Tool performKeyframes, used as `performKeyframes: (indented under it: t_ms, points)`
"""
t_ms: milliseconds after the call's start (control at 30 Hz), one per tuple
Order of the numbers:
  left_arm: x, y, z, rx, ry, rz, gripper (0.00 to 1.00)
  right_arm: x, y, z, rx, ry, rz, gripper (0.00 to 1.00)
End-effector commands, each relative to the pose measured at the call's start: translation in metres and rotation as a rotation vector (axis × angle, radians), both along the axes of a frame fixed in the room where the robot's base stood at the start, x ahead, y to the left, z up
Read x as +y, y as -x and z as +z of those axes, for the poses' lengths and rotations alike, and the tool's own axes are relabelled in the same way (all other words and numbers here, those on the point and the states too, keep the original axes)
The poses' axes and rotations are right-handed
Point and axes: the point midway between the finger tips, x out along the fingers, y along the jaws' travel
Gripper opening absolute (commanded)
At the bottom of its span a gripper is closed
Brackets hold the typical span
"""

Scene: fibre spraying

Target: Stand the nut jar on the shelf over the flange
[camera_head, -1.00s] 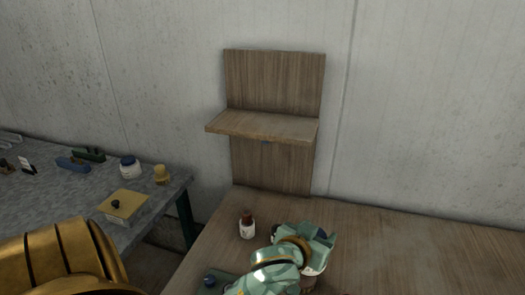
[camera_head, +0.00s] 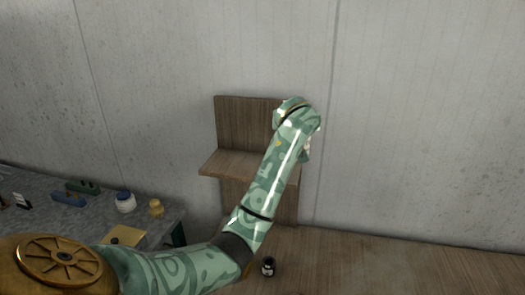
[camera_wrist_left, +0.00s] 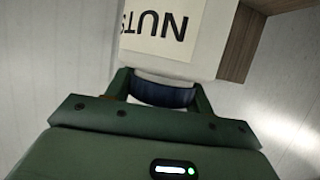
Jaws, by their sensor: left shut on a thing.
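The nut jar (camera_wrist_left: 170,35) is white with a "NUTS" label that reads upside down in the left wrist view. My left gripper (camera_wrist_left: 163,92) is shut on it at its dark blue lid end. In the head view my left arm reaches up in front of the right end of the wooden shelf (camera_head: 232,165). The arm mostly hides the gripper and jar there; only a pale bit shows beside the wrist. I cannot tell whether the jar touches the shelf. I cannot make out the flange. My right gripper is not in view.
A small dark-lidded jar (camera_head: 268,266) stands on the wooden table (camera_head: 350,270) below my arm. The grey side table (camera_head: 95,215) at left holds a white jar with a blue lid (camera_head: 125,202), a yellow piece (camera_head: 156,208) and several tools. The shelf's left part is bare.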

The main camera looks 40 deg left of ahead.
Motion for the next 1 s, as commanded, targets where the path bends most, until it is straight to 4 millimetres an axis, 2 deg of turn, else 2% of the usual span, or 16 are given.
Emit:
performKeyframes:
  t_ms: [300, 500, 767, 900, 1000]
  points:
    - [0.074, -0.019, -0.031, 0.002, -0.005, 0.005, 0.13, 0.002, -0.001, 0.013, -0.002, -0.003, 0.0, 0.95]
    - [0.099, -0.028, -0.069, 0.002, -0.002, 0.001, 0.13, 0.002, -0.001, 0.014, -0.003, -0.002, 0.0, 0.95]
    - [0.118, -0.033, -0.093, 0.0, -0.002, 0.001, 0.13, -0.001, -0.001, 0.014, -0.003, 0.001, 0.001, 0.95]
    - [0.116, -0.033, -0.114, 0.001, -0.003, -0.001, 0.13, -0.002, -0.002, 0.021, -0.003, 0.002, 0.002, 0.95]
    - [0.116, -0.033, -0.121, -0.002, -0.001, -0.001, 0.13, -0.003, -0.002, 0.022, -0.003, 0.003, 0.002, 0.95]
